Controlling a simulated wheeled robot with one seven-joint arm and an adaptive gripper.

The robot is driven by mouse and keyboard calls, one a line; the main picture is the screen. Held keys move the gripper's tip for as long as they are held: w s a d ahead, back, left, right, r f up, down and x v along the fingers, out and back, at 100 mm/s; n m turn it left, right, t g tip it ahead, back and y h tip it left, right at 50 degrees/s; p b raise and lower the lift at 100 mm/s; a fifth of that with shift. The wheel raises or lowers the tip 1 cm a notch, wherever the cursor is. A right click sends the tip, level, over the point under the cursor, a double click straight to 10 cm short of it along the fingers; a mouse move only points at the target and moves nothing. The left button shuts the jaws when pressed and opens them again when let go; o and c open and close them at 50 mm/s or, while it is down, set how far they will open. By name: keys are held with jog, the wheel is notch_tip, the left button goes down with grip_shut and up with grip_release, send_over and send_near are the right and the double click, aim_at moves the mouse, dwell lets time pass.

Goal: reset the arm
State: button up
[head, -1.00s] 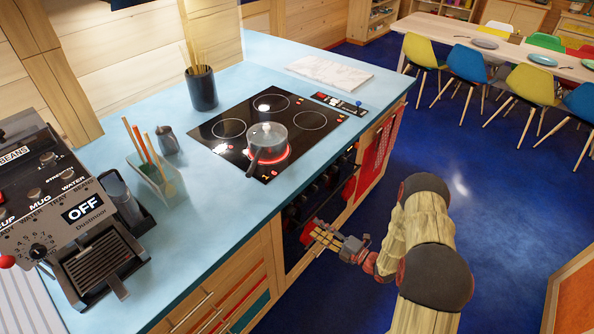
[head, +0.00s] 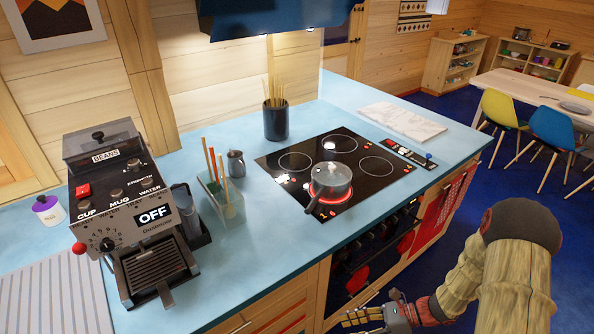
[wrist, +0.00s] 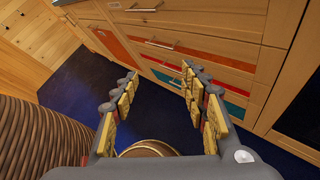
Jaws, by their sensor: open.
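My gripper (wrist: 160,95) is open and empty in the wrist view, its two padded fingers apart with the dark blue floor and drawer fronts beyond. In the head view my gripper (head: 365,318) is at the bottom edge, in front of the counter's wooden front and below the worktop. My arm comes in from the lower right. Part of the gripper is cut off by the frame's lower edge.
The blue counter (head: 240,260) bears a coffee machine (head: 130,220), a glass holder (head: 222,200), a dark pot (head: 276,120) and a black hob (head: 345,150). A lidded saucepan (head: 330,182) sits on a glowing ring. Drawers (wrist: 180,45) face my gripper.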

jog(key=s+d+r+n+h, duration=0.2)
jog(key=s+r+n+h, duration=0.15)
jog(key=r+n, duration=0.25)
jog(key=s+d+r+n+g+h, duration=0.1)
jog(key=s+d+r+n+h, duration=0.2)
jog(key=r+n, duration=0.35)
jog(key=s+d+r+n+h, duration=0.2)
jog(key=s+r+n+h, duration=0.1)
jog(key=r+n+h, duration=0.3)
jog(key=s+a+r+n+t, duration=0.1)
jog(key=r+n+t, duration=0.1)
jog(key=r, duration=0.6)
jog(key=s+a+r+n+t, duration=0.2)
jog(key=r+t, duration=0.2)
jog(key=r, duration=0.4)
jog(key=shift+a+r, duration=0.2)
jog(key=shift+r, duration=0.2)
